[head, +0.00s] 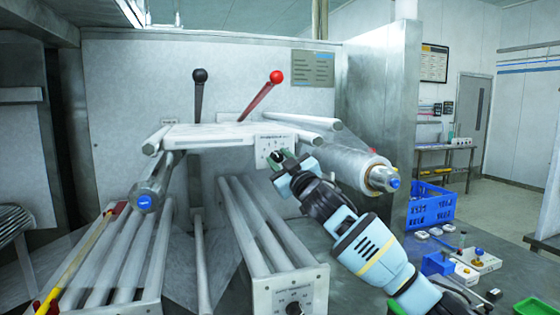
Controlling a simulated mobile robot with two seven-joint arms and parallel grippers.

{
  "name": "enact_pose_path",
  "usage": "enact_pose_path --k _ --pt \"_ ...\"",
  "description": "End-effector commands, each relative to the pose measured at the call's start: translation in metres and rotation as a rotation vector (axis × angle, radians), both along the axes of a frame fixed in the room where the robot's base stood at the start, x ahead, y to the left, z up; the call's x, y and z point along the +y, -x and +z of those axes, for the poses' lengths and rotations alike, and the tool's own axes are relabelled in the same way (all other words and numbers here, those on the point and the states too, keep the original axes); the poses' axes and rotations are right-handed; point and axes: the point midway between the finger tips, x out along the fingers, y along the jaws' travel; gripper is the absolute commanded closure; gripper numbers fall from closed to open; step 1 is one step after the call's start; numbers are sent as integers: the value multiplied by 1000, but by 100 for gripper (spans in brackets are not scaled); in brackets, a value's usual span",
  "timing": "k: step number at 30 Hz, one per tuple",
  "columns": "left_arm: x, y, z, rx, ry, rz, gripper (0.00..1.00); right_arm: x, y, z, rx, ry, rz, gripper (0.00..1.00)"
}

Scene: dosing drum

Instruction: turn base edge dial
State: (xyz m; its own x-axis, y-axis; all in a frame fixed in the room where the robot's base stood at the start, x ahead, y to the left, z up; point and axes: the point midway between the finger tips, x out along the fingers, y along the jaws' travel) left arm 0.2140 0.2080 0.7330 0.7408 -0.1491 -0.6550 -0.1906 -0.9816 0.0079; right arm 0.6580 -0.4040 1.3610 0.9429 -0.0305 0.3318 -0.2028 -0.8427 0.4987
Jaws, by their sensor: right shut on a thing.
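A small dark dial (277,156) sits on the white labelled plate (268,142) at the front edge of the upper platform. My right gripper (282,160) is shut on this dial, and its fingers hide most of it. A second black dial (293,308) is on the labelled front plate of the lower roller frame, cut by the bottom picture edge; no gripper touches it. My left gripper is out of view.
A black-knobbed lever (198,95) and a red-knobbed lever (263,95) stand behind the platform. A film roll (345,165) lies beside my right gripper. A blue crate (431,205) and small devices (478,260) are at right.

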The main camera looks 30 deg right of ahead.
Motion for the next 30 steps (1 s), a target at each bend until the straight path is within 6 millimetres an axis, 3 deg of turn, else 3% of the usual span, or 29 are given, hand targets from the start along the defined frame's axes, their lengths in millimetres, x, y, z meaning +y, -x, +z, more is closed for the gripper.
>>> enact_pose_path --k 10,11,15,25,30 --pt "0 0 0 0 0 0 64 0 0 -1 1 2 0 93" --pt "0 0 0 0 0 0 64 0 0 -1 1 2 0 66" --pt "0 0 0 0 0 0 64 0 0 0 1 2 0 49" --pt "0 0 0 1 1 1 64 0 2 -1 1 1 0 49" --pt "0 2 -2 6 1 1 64 1 13 -7 2 2 2 49"
